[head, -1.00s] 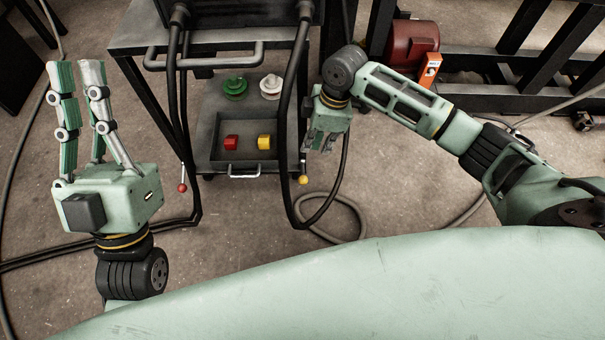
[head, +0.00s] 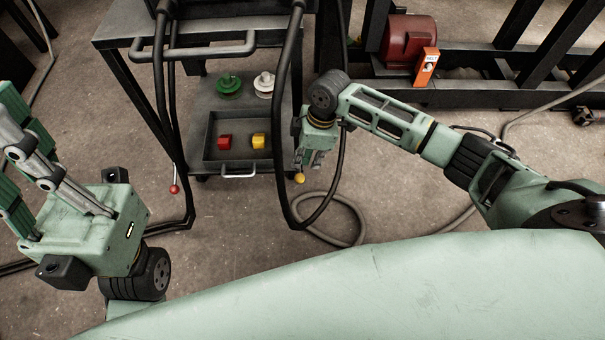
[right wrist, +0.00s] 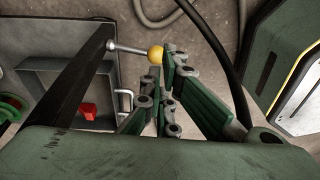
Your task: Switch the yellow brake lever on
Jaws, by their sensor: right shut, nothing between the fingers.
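The yellow brake lever shows its round yellow knob (head: 299,178) at the lower right of the machine stand in the head view. In the right wrist view the knob (right wrist: 156,54) sits on a thin metal rod pointing to the right. My right gripper (head: 308,163) is shut and empty, just above the knob in the head view. In the right wrist view its fingertips (right wrist: 163,65) are right beside the knob, partly overlapping it; I cannot tell whether they touch. My left gripper (head: 18,160) is open at the left edge, its fingertips out of frame.
A lever with a red knob (head: 174,189) hangs on the stand's left side. A dark tray (head: 240,167) holds a red and a yellow block. Thick black cables (head: 286,120) hang close to my right gripper. The floor in front is mostly clear.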

